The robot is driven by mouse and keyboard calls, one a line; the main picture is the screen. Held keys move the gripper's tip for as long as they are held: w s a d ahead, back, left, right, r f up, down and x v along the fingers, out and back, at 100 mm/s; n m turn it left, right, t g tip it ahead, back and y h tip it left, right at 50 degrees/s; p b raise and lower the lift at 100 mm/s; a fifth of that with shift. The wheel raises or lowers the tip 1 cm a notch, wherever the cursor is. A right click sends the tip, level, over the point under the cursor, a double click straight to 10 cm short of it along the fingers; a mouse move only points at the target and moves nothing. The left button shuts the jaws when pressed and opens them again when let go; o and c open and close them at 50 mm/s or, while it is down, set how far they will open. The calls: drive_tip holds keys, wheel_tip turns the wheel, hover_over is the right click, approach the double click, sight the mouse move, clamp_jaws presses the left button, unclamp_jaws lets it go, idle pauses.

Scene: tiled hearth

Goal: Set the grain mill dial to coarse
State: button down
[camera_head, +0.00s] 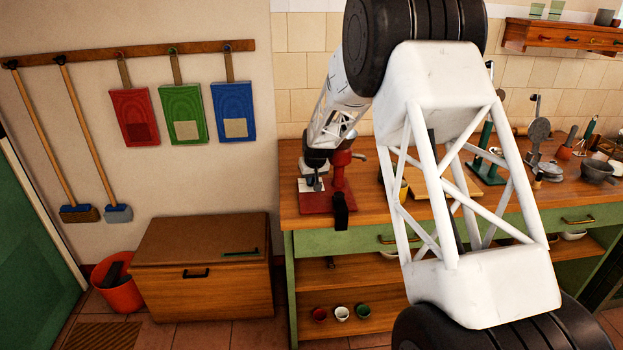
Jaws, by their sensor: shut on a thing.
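The red grain mill (343,184) stands on a red base at the left end of the wooden counter. A black part hangs at its front, over the counter edge. My gripper (316,184) points down at the left side of the mill, close against it. Its fingers are small in view and appear shut on the mill's dial. The dial itself is hidden by the fingers, and its setting and marks cannot be read.
My arm crosses the middle of the view and hides part of the counter (291,207). To the right stand a green-based tool, a grey pan-like tool and a mortar (596,171). A wooden chest (205,255) and red bucket (120,294) stand at left.

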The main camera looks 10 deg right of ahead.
drive_tip(key=c, duration=1.2)
unclamp_jaws()
drive_tip(key=shift+r, duration=0.1)
drive_tip(key=shift+v, duration=0.85)
drive_tip(key=v, duration=0.3)
drive_tip(key=shift+r, duration=0.1)
drive_tip(key=shift+s+d, duration=0.4)
drive_tip(key=shift+s, duration=1.6)
drive_tip(key=shift+s+d, duration=0.45)
drive_tip(key=shift+s, duration=1.55)
drive_tip(key=shift+s+d, duration=0.4)
drive_tip(key=shift+s, duration=1.55)
